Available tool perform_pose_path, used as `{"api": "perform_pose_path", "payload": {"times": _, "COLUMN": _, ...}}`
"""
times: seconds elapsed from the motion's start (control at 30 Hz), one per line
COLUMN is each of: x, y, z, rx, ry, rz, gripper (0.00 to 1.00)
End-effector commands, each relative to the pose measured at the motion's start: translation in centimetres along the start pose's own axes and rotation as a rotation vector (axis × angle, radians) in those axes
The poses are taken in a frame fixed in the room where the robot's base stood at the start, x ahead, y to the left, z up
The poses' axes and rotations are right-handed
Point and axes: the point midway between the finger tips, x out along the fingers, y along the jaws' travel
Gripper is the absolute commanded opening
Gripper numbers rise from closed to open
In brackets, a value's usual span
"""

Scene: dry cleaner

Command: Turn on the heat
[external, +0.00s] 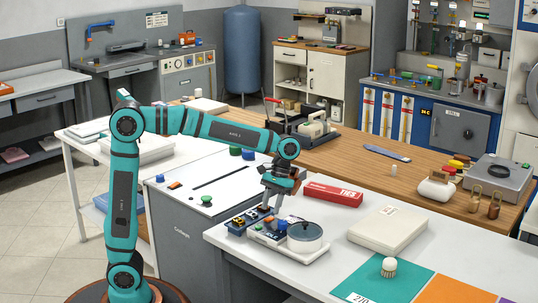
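A small white appliance (290,248) sits at the left end of the white worktop. A round grey lidded pot or dish (305,236) stands on its right part. A blue knob-like part (282,225) and small orange and dark parts (268,219) show on its left side. My gripper (272,206) points down just above this left side, close to the controls. Whether it touches them cannot be told. Its fingertips are small and partly merge with the parts behind, so the finger gap is unclear. No heat marking or indicator light can be read.
A red box (333,194) lies behind the appliance, and a pale flat case (388,229) lies to its right. A white-topped grey cabinet (205,186) adjoins on the left.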

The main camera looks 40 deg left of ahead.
Motion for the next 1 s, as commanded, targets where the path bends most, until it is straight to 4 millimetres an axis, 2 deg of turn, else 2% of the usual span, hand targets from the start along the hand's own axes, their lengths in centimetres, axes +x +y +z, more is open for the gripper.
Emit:
{"api": "perform_pose_path", "payload": {"times": 0.1, "x": 1.5, "y": 0.0, "z": 0.0, "rx": 0.001, "ry": -0.001, "rz": -0.001, "gripper": 0.40}}
{"api": "perform_pose_path", "payload": {"times": 0.23, "x": 2.5, "y": 0.0, "z": 0.0, "rx": 0.000, "ry": -0.001, "rz": -0.001, "gripper": 0.40}}
{"api": "perform_pose_path", "payload": {"times": 0.6, "x": 3.0, "y": 0.0, "z": 0.0, "rx": 0.000, "ry": 0.000, "rz": 0.001, "gripper": 0.40}}
{"api": "perform_pose_path", "payload": {"times": 0.67, "x": 3.0, "y": 0.0, "z": 0.0, "rx": 0.000, "ry": 0.000, "rz": 0.001, "gripper": 0.30}}
{"api": "perform_pose_path", "payload": {"times": 0.8, "x": 3.0, "y": 0.0, "z": 0.0, "rx": 0.000, "ry": 0.000, "rz": 0.000, "gripper": 0.03}}
{"api": "perform_pose_path", "payload": {"times": 0.83, "x": 3.0, "y": 0.0, "z": 0.0, "rx": 0.000, "ry": 0.000, "rz": 0.000, "gripper": 0.00}}
{"api": "perform_pose_path", "payload": {"times": 1.0, "x": 3.0, "y": 0.0, "z": 0.1, "rx": 0.001, "ry": 0.019, "rz": 0.000, "gripper": 0.00}}
